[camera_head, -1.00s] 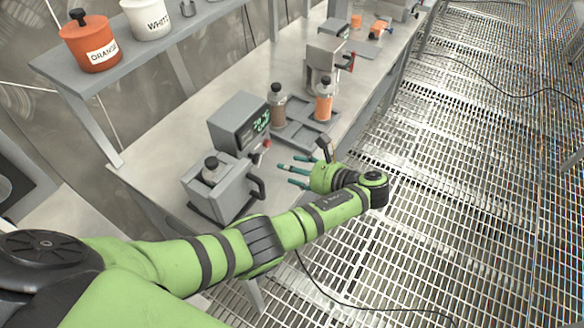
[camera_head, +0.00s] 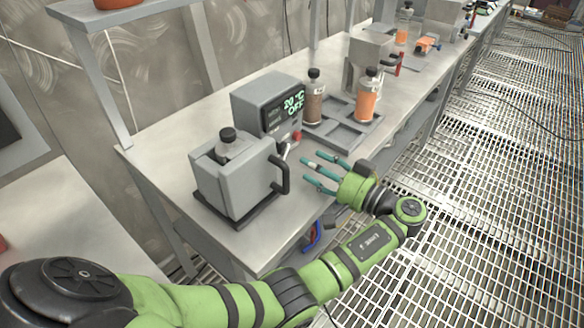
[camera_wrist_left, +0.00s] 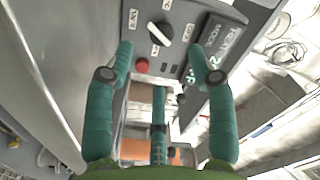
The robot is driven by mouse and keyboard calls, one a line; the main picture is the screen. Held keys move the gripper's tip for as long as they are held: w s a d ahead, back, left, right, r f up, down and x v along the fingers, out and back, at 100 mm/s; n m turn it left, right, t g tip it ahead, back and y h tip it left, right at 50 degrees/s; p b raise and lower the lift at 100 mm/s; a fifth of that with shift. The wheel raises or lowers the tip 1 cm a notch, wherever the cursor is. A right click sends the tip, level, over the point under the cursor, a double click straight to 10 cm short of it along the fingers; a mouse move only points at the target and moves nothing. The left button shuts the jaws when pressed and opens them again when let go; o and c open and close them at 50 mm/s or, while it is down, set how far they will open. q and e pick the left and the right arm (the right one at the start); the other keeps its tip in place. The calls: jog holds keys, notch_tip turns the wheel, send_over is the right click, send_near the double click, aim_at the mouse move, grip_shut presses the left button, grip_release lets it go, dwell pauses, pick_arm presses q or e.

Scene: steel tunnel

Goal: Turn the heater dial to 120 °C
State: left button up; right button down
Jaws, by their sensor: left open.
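The grey heater control box (camera_head: 265,100) stands on the bench in the head view, its green display (camera_head: 292,104) reading 20 °C and OFF. In the left wrist view the dial (camera_wrist_left: 160,32) is a black round knob with a white pointer bar on the grey panel, with small labels around it. A red button (camera_wrist_left: 142,65) sits below it. My left gripper (camera_head: 320,172) is open and empty, its teal fingers in front of the control box. In the wrist view its fingers (camera_wrist_left: 160,68) lie below and either side of the dial, apparently apart from it. My right gripper is not in view.
A grey block (camera_head: 232,185) with a black-capped bottle and black handle stands left of the gripper. Grated floor (camera_head: 480,200) lies right of the bench.

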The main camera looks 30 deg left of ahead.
aim_at(285, 151)
pick_arm(q)
jog(key=shift+a+r, duration=0.1)
jog(key=shift+a, duration=0.25)
jog(key=a, duration=0.2)
jog(key=a+p, duration=0.1)
jog(key=a, duration=0.1)
jog(key=w+a+p, duration=0.1)
jog(key=a, duration=0.1)
jog(key=shift+a, duration=0.15)
grip_shut()
